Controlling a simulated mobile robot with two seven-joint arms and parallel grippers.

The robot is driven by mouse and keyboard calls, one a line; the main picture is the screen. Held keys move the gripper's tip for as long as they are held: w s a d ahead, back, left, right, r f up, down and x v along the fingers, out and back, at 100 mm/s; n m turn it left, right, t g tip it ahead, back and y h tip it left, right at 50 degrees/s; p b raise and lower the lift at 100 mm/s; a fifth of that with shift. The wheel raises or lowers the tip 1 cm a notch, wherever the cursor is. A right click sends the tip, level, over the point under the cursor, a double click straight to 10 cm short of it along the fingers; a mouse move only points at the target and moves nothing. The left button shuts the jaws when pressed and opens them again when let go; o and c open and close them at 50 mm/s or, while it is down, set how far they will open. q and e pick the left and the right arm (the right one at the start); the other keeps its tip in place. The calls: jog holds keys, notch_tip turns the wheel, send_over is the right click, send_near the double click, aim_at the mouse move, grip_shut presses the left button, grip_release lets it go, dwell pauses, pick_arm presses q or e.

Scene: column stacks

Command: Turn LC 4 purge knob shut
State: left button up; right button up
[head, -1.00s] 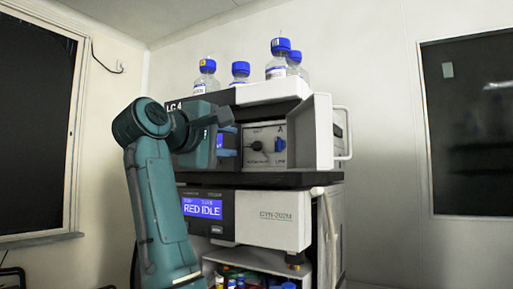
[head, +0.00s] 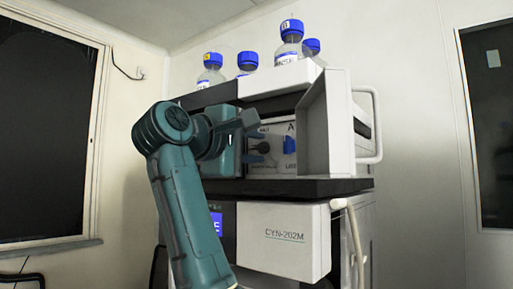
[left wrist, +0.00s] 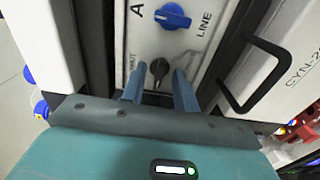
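A black pointer knob (head: 264,148) sits on the white valve panel of the upper module, with a partly hidden label above it that seems to end in "HUT". My left gripper (head: 256,146) is at the panel with its fingers spread, one above and one below this knob. In the left wrist view the black knob (left wrist: 158,69) shows between and just beyond the two blue fingertips (left wrist: 158,76), with gaps beside it. Contact cannot be made out. A blue knob (head: 289,145) marked "A" and "LINE" is to its right. My right gripper is not in view.
Blue-capped bottles (head: 291,45) stand on top. The CYN-202M module (head: 283,240) is below, with a pale hose (head: 352,235) at its right.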

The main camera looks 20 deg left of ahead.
pick_arm(q)
jog(key=shift+s, duration=0.1)
grip_shut()
